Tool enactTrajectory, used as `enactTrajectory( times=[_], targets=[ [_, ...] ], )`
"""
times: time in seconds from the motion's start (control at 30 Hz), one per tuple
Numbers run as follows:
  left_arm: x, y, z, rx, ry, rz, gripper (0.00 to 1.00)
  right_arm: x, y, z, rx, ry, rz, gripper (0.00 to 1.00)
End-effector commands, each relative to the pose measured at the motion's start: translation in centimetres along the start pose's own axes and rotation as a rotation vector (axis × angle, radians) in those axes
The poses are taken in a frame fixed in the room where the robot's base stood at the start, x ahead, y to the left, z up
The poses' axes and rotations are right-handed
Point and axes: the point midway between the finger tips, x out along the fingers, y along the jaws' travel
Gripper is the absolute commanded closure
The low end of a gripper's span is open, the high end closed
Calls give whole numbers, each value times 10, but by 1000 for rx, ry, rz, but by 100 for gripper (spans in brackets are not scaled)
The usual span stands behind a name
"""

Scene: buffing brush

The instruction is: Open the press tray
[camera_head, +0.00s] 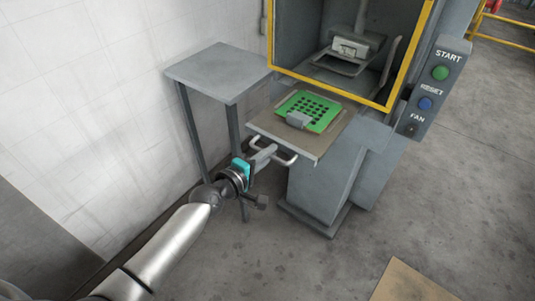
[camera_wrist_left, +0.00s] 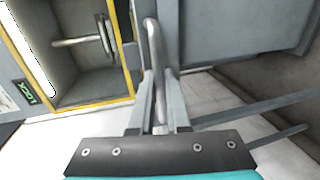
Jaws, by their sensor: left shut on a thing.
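The press tray (camera_head: 313,150) is a flat brownish plate that sticks out in front of the press, below its yellow-framed opening. A pale bar handle (camera_head: 287,161) is on the tray's front edge. My left gripper (camera_head: 264,154) is shut on this handle at its left part. In the left wrist view the handle bar (camera_wrist_left: 154,50) runs between the fingers of the left gripper (camera_wrist_left: 158,103). My right gripper is not in view.
The press has a yellow frame (camera_head: 330,89) and a side panel (camera_head: 432,88) with START, RESET and FAN controls. A grey side table (camera_head: 218,71) stands close left of the tray, by the white wall. The floor in front and right is mostly clear, with a brown board (camera_head: 408,284).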

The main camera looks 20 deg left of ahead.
Motion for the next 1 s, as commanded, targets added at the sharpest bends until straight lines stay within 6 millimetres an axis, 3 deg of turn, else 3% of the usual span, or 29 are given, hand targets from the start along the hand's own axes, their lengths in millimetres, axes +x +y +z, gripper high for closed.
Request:
enactTrajectory(
  times=[0.17,0.2,0.43,0.77,1.0],
  targets=[
    [0,1,-1,1,1,1,100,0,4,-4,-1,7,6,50],
    [0,1,-1,1,1,1,82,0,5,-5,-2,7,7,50],
    [0,1,0,1,1,1,56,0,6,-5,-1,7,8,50],
    [-3,0,0,0,0,0,55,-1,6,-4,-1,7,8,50],
    [-32,0,0,1,0,-2,55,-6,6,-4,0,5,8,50]
  ],
)
